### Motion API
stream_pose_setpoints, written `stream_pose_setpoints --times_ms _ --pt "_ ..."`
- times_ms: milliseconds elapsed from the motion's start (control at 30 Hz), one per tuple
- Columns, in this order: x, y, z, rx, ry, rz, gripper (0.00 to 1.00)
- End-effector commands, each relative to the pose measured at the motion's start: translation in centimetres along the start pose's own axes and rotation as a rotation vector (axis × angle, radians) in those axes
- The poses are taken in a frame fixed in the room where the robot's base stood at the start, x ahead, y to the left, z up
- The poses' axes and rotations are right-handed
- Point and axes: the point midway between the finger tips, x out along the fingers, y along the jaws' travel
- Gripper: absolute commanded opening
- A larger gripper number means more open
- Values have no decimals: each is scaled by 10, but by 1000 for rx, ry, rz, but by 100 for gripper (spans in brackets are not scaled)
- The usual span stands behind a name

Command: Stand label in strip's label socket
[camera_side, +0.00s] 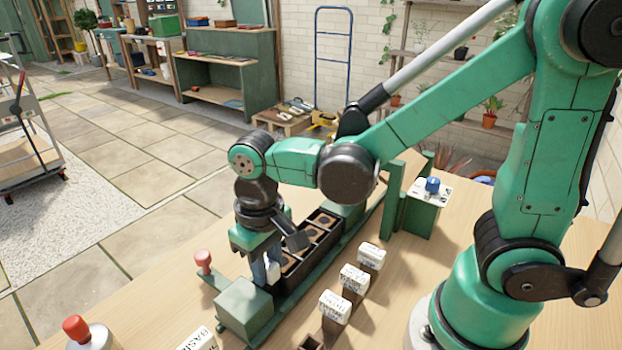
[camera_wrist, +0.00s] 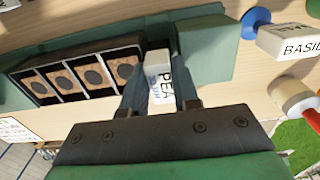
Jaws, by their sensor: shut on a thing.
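My gripper (camera_side: 264,270) points down at the near end of the dark planting strip (camera_side: 322,219). In the wrist view my gripper (camera_wrist: 160,62) is shut on a white label (camera_wrist: 158,82) with "PEA" printed on it. The label is between the two fingers, close beside the right end of the strip (camera_wrist: 112,47). The strip has several square cells holding brown discs with dark round holes. The label socket is hidden by the gripper and label, so I cannot tell whether the label's foot is in it.
The strip lies on a green fixture with a green block (camera_side: 244,308) at its near end. Several white-topped labels (camera_side: 354,278) stand in a row to the right. A "BASIL" label (camera_wrist: 288,42) lies apart. A red-knobbed peg (camera_side: 203,260) and a blue-knobbed block (camera_side: 431,190) stand nearby.

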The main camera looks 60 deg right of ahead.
Motion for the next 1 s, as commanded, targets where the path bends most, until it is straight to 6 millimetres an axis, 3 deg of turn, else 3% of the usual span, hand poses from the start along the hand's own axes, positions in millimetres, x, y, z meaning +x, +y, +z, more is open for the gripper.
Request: stream_pose_setpoints --times_ms 133,167,267,500,600,1000 --pt "0 0 0 0 0 0 0" --pt "0 0 0 0 0 0 31" --pt "0 0 0 0 0 0 59" --pt "0 0 0 0 0 0 62" --pt "0 0 0 0 0 0 88" --pt "-5 0 0 0 0 0 88"
